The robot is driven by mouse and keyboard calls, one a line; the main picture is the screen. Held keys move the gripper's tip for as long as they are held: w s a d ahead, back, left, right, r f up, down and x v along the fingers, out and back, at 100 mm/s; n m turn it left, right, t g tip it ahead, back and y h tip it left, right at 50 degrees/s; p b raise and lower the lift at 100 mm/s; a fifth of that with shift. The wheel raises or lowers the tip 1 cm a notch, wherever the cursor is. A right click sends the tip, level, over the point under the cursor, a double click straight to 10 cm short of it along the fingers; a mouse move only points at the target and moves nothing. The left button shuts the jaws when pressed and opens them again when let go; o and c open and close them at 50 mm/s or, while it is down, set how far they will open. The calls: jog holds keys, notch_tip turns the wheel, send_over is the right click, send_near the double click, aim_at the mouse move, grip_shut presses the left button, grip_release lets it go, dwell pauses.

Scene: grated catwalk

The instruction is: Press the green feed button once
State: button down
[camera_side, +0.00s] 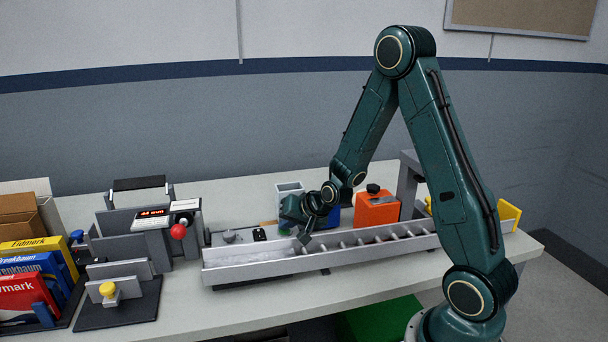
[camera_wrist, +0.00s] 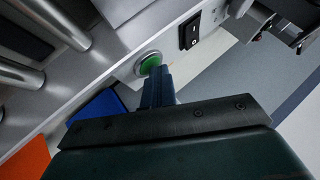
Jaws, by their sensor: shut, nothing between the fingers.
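The green feed button (camera_wrist: 150,63) shows in the wrist view as a round green cap in a silver ring, set in a grey metal housing. The tips of my gripper (camera_wrist: 157,75) are shut with nothing between them, and in this view they overlap the lower edge of the button. I cannot tell whether they touch it. In the side view my gripper (camera_side: 304,238) points down at the back edge of the conveyor trough (camera_side: 240,272), and the button is mostly hidden there.
A black rocker switch (camera_wrist: 190,31) sits beside the button. An orange box (camera_side: 377,210) and a blue block stand right of my gripper. A device with a red knob (camera_side: 178,231) stands to the left, near several coloured boxes (camera_side: 28,295).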

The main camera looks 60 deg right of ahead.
aim_at(288, 233)
jog(key=shift+r, duration=1.35)
notch_tip(288, 233, up, 5)
jog(key=shift+f, duration=0.1)
dwell(0.6)
jog(key=s+a+r+n+g+y, duration=0.1)
jog(key=s+a+r+n+g, duration=0.1)
jog(key=s+a+r+n, duration=0.75)
jog(key=s+a+r, duration=0.1)
jog(key=s, duration=0.6)
jog(key=s+a+r+n+g, duration=0.1)
jog(key=s+a+r, duration=0.1)
jog(key=s, duration=0.7)
jog(key=shift+s+a, duration=0.15)
jog(key=shift+a, duration=0.6)
